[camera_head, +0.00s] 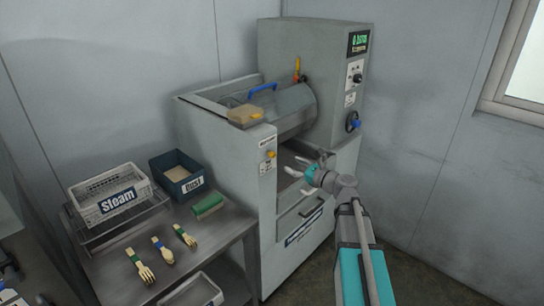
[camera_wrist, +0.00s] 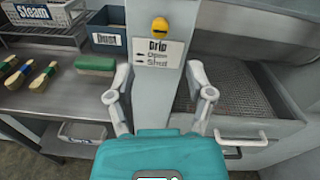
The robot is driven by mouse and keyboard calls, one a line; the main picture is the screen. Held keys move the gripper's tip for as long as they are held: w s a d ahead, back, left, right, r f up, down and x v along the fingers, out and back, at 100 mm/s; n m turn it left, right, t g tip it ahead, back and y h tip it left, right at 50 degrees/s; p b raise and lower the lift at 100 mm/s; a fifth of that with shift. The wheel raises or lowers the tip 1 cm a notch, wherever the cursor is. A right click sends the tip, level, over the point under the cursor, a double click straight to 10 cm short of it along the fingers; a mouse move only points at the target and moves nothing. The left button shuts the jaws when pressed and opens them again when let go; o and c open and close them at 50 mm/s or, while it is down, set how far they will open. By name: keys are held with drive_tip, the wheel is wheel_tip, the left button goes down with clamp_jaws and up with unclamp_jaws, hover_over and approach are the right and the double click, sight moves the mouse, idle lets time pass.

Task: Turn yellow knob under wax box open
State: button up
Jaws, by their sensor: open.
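The yellow knob (camera_wrist: 159,27) is on the front panel of the grey press, just above a white label (camera_wrist: 158,52) reading "Drip", "Open" and "Shut" with arrows. In the head view the knob (camera_head: 270,154) is on the narrow front face, below a tan box (camera_head: 245,114) on the machine's top edge. I cannot tell which label the knob points to. My gripper (camera_wrist: 159,95) is open and empty, its fingers spread on either side of the panel, below the knob in the picture. In the head view my gripper (camera_head: 298,173) is in front of the press, right of the knob and apart from it.
The grey press (camera_head: 245,180) has a drum, a blue handle (camera_head: 262,90) and an open bay (camera_wrist: 235,95) with a mesh tray. A metal table (camera_head: 200,242) at left holds the Steam crate (camera_head: 110,190), Dust bin (camera_head: 180,172), green brush (camera_head: 208,205) and several wooden utensils.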

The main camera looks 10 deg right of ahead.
sight(274, 156)
drive_tip(key=x, duration=0.9)
drive_tip(key=shift+w+a, duration=0.25)
drive_tip(key=shift+w, duration=0.1)
